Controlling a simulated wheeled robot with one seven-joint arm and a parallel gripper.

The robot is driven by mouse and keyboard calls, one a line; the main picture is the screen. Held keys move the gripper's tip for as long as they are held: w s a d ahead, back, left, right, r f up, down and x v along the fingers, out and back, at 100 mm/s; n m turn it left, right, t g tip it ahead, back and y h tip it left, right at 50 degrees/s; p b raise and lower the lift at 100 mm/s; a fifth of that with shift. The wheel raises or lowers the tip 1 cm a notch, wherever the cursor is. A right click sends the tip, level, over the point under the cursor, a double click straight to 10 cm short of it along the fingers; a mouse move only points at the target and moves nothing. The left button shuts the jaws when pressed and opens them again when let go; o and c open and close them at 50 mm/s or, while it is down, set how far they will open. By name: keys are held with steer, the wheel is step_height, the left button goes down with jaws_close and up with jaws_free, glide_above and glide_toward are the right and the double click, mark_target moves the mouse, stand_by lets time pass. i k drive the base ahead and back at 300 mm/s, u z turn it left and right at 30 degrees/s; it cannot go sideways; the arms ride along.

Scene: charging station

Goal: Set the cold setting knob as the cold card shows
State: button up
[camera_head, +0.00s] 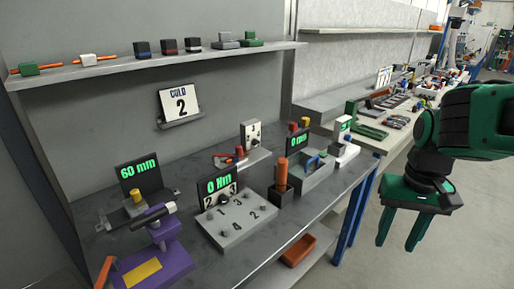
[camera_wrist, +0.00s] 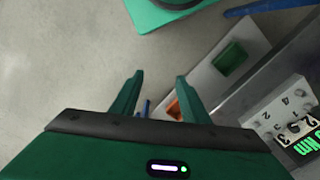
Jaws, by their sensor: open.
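The cold card (camera_head: 180,103) stands on a small wall ledge and reads "COLD 2". A small dark knob (camera_head: 223,199) shows before a white numbered plate, below the "0 Nm" display (camera_head: 217,184); I cannot read its setting or be sure it is the cold knob. The grey block (camera_head: 240,222) in front bears numbers and small pegs; it also shows at the right of the wrist view (camera_wrist: 270,118). My gripper (camera_head: 402,232) is open and empty, pointing down off the bench's right side, well apart from the knob. Its fingers show in the wrist view (camera_wrist: 159,78).
A purple fixture (camera_head: 150,262) with a dark handle stands at the bench's left front. An orange-handled tool (camera_head: 282,172) stands upright right of the block. An orange bin (camera_head: 298,250) sits below. A shelf (camera_head: 150,62) runs above. The floor under my gripper is clear.

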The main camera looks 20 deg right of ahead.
mark_target(255, 142)
steer(key=u, duration=2.35)
steer(key=k, duration=1.5)
steer(key=z, duration=1.05)
steer(key=i, duration=1)
steer(key=u, duration=0.05)
